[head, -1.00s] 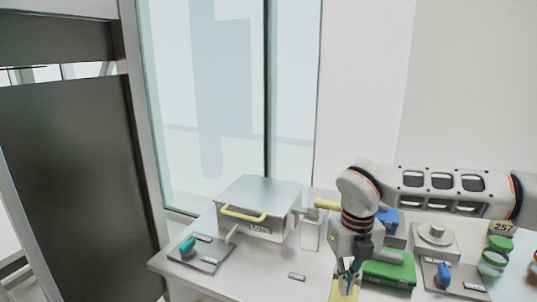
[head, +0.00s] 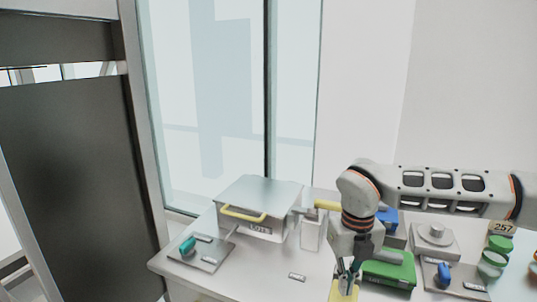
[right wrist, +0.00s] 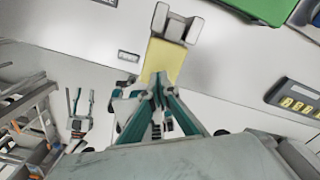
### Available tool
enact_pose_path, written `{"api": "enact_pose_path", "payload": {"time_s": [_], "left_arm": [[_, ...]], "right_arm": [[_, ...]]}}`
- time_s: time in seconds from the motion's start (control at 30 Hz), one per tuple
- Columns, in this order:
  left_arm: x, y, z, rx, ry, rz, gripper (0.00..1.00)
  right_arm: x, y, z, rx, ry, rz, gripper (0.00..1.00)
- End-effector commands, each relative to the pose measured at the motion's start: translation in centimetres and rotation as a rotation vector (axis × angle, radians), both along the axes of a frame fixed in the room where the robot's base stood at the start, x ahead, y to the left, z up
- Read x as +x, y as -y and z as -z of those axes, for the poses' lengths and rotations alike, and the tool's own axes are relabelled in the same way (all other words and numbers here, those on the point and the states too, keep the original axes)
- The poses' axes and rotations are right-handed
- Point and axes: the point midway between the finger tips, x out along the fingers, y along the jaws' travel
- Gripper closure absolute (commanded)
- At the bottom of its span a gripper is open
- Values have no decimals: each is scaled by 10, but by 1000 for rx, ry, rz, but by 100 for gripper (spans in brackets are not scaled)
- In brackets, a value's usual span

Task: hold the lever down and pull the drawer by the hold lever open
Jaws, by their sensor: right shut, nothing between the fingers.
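A pale grey box-shaped unit (head: 262,193) with a yellow bar handle (head: 243,215) and a small label stands at the back of the bench; its front looks closed. A yellow bar (head: 327,204) shows to its right, partly behind my right arm. My right gripper (head: 346,278) points down near the bench's front, its fingers shut and empty. A yellow flat piece (head: 343,291) lies just beyond its fingertips. In the right wrist view this yellow piece (right wrist: 163,60) runs to a grey forked bracket (right wrist: 175,25); I cannot tell if the fingers touch it. My left gripper is not identifiable.
A plate with a teal knob (head: 188,245) is at left, a green box (head: 389,268) right of my gripper. Further right are a blue-knobbed plate (head: 444,275), a round-topped grey device (head: 436,235) and green-lidded jars (head: 494,262). Bench space left of my gripper is mostly clear.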

Motion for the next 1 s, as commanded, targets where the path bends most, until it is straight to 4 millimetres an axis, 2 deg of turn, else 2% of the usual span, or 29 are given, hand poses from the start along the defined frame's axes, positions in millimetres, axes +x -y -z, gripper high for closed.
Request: {"api": "enact_pose_path", "payload": {"time_s": [0.27,1.0], "left_arm": [[0,0,0,-1,2,0,67],[-2,0,18,0,-6,0,67]], "right_arm": [[0,0,2,0,0,0,100],[0,0,29,0,-1,0,100]]}}
